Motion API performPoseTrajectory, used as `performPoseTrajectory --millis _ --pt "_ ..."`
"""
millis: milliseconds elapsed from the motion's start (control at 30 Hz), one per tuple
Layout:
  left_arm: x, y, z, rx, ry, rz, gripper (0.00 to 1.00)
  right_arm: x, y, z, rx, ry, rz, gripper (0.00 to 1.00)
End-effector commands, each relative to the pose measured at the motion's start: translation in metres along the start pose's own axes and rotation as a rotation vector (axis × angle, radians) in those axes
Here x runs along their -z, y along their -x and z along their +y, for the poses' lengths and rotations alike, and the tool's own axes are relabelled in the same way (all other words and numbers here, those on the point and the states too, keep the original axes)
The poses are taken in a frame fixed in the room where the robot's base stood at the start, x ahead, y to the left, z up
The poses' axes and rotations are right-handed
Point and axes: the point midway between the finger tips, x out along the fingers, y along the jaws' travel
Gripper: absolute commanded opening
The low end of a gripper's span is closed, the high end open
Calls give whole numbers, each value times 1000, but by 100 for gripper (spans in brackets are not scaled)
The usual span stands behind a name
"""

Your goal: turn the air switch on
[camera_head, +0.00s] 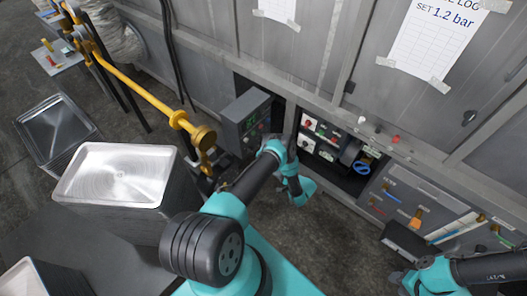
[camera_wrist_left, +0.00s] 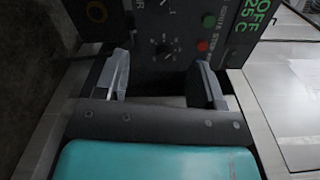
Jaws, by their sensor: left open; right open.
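I cannot make out a legible air switch label. A grey control box (camera_head: 246,119) with a small green display stands left of the cabinet opening. In the left wrist view its dark panel (camera_wrist_left: 185,25) has dial knobs, a green button (camera_wrist_left: 208,21) and a red button (camera_wrist_left: 203,46), with lettering for ignite and stop. My left gripper (camera_wrist_left: 165,82) is open and empty, fingers towards this panel; its fingertips are unclear in the head view. My right gripper (camera_head: 402,280) is open at the bottom right, below a panel of coloured levers (camera_head: 415,205).
A recessed panel (camera_head: 318,132) with coloured controls and a blue ring handle (camera_head: 361,167) sits in the grey cabinet. A yellow pipe (camera_head: 140,88) runs at left. A stack of metal pans (camera_head: 82,193) and another pan (camera_head: 20,122) stand at left. Floor between the arms is clear.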

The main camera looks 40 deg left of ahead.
Motion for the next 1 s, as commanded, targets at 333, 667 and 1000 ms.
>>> performPoseTrajectory --millis 333,667,1000 --pt "0 -2 0 -1 -1 0 63 0 0 0 0 0 0 43" --pt "-1 -35 0 -1 -2 -5 63 0 0 0 0 0 0 43" --pt "-1 -92 0 -1 -1 -4 63 0 0 0 0 0 0 43"
